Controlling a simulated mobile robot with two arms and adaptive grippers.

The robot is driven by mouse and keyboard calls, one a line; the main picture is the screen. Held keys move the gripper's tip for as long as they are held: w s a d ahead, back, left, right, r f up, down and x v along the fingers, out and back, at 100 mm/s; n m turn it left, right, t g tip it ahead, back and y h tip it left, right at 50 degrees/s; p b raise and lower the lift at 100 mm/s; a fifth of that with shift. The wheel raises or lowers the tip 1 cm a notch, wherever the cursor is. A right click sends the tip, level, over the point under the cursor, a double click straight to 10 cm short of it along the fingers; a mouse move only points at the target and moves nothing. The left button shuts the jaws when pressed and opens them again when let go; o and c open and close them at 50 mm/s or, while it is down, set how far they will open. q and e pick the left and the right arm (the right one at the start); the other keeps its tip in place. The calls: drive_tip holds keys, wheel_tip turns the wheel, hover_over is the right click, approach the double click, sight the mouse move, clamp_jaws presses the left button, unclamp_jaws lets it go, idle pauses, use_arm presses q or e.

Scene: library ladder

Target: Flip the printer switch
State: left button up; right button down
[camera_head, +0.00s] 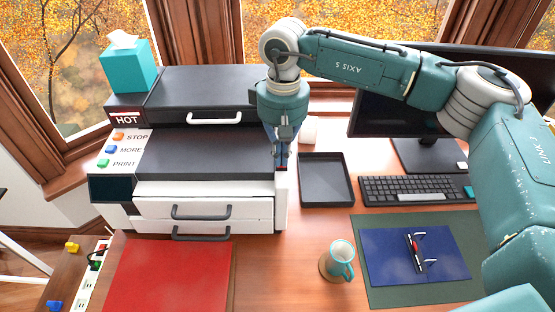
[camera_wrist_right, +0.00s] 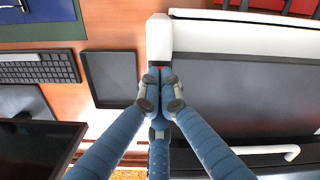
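The printer (camera_head: 200,155) stands at the left of the desk, dark on top with white drawers below. Its white right end also shows in the wrist view (camera_wrist_right: 159,40). My right gripper (camera_head: 284,150) points down at the printer's right edge, about level with its dark top. In the wrist view its blue fingers (camera_wrist_right: 161,88) come together at the tips beside the white end, with nothing clearly held. A small reddish patch shows just past the fingertips; I cannot tell whether it is the switch. The switch is not clearly visible. My left gripper is out of view.
A black tray (camera_head: 326,180), keyboard (camera_head: 415,189) and monitor (camera_head: 400,120) are right of the printer. A mug (camera_head: 340,258), a blue binder (camera_head: 385,258) and a red folder (camera_head: 165,275) lie nearer. A tissue box (camera_head: 128,68) stands on the printer's left. Bare desk shows between printer and mug.

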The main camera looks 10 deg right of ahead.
drive_tip(key=shift+f, duration=0.15)
drive_tip(key=shift+w+r+p, duration=0.1)
drive_tip(key=shift+r+p, duration=0.4)
drive_tip(key=shift+r, duration=0.3)
drive_tip(key=shift+r+p, duration=1.3)
drive_tip(key=shift+r, duration=1.4)
